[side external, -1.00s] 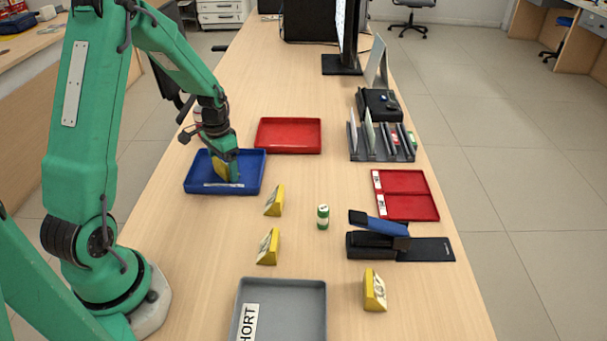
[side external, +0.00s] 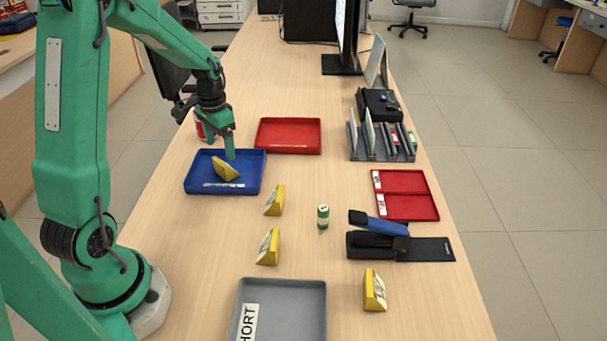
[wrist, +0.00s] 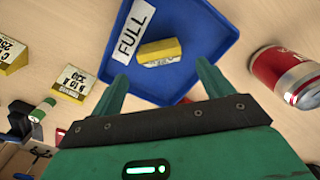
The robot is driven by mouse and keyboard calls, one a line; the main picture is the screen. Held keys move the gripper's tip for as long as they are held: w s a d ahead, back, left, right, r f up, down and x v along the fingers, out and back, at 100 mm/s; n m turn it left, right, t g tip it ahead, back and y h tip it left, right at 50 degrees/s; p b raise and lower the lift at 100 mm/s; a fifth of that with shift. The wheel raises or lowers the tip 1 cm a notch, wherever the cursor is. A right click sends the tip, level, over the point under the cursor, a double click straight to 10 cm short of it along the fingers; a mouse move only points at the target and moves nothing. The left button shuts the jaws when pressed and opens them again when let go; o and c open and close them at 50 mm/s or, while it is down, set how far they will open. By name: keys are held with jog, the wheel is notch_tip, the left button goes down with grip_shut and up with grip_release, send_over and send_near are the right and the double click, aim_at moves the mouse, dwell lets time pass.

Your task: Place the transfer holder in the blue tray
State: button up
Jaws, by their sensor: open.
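A yellow wedge-shaped holder (side external: 226,169) lies inside the blue tray (side external: 222,188), resting on the tray floor. In the wrist view the holder (wrist: 160,51) sits beside the white FULL label, within the tray walls (wrist: 217,22). I cannot read any label on this holder, so I cannot confirm from it that it is the transfer one. My gripper (side external: 230,157) is above the tray's back right part, apart from the holder. In the wrist view the two green fingers of my gripper (wrist: 163,76) are spread, with nothing between them.
Three more yellow wedges (side external: 275,200) (side external: 268,247) (side external: 374,290) stand on the counter. A red can (side external: 199,126) stands close behind the blue tray.

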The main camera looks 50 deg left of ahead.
jog(key=shift+r, duration=2.65)
jog(key=s+d+r+t, duration=0.2)
jog(key=s+d+r, duration=0.2)
jog(key=d+r, duration=0.6)
jog(key=s+d+r+t, duration=0.1)
jog(key=s+d+t, duration=0.2)
jog(key=s+d, duration=0.7)
jog(key=shift+r+t, duration=0.2)
jog(key=shift+t, duration=0.1)
